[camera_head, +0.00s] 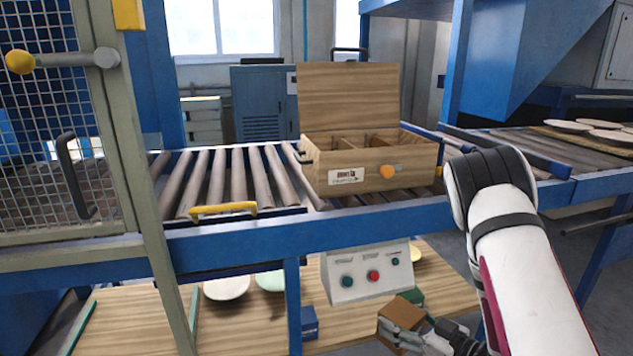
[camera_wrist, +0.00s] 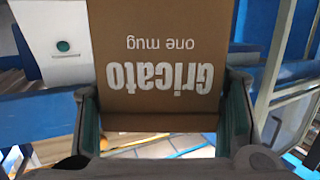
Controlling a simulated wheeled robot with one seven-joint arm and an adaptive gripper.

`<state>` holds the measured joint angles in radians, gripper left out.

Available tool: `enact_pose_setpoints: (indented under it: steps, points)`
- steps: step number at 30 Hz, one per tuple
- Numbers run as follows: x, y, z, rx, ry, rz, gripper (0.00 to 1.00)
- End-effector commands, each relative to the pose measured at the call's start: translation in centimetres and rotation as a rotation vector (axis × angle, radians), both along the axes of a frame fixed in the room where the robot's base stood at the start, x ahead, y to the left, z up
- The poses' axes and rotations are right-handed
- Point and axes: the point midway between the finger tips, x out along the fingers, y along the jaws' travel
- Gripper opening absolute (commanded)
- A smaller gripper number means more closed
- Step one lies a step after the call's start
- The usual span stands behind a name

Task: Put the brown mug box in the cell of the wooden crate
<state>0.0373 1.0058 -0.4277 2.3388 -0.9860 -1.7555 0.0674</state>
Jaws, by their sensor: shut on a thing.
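The brown mug box (camera_head: 402,312) is low in the head view, in front of the lower wooden shelf. In the wrist view the box (camera_wrist: 160,60) shows white lettering, upside down, reading "Gricato one mug". My gripper (camera_head: 400,335) is shut on the box, one finger on each side of it in the wrist view (camera_wrist: 163,115). The wooden crate (camera_head: 365,180) stands on the roller conveyor with its lid raised. Dividers split it into cells; their floors are hidden by the front wall.
A blue conveyor rail (camera_head: 330,222) lies between the box and the crate. A control panel (camera_head: 367,272) with buttons hangs below the rail. A mesh door (camera_head: 60,130) stands at left. Plates (camera_head: 227,287) lie on the lower shelf. Bare rollers (camera_head: 225,180) are left of the crate.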

Motion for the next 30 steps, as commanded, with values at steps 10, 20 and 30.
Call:
enact_pose_setpoints:
  steps: [10,20,30]
  points:
    - [-4.9,-0.4,7.3,-0.001,-0.004,0.173,0.22]
    - [-7.9,-0.1,11.0,0.001,0.003,0.256,0.22]
    - [-5.0,0.4,13.6,0.004,0.015,0.136,0.22]
